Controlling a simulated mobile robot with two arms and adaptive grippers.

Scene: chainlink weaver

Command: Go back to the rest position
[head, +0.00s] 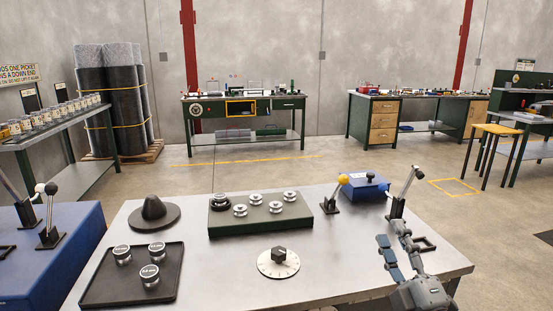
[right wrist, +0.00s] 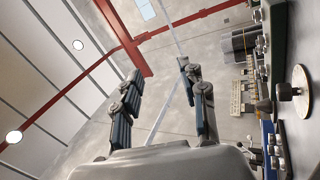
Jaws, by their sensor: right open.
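My right gripper (head: 396,250) is over the right front part of the grey metal table in the head view, its fingers spread apart. In the right wrist view my right gripper (right wrist: 160,105) is open with nothing between its fingers; the wall, ceiling and a red beam show beyond it. My left gripper is not in view.
The table (head: 215,270) holds a black tray (head: 105,285) with three round pucks, a black cone (head: 153,210), a green block (head: 260,218) with several metal spools, a dial (head: 278,262), a yellow-knobbed lever (head: 332,200) and a blue box (head: 365,187). A blue bench (head: 60,260) stands left.

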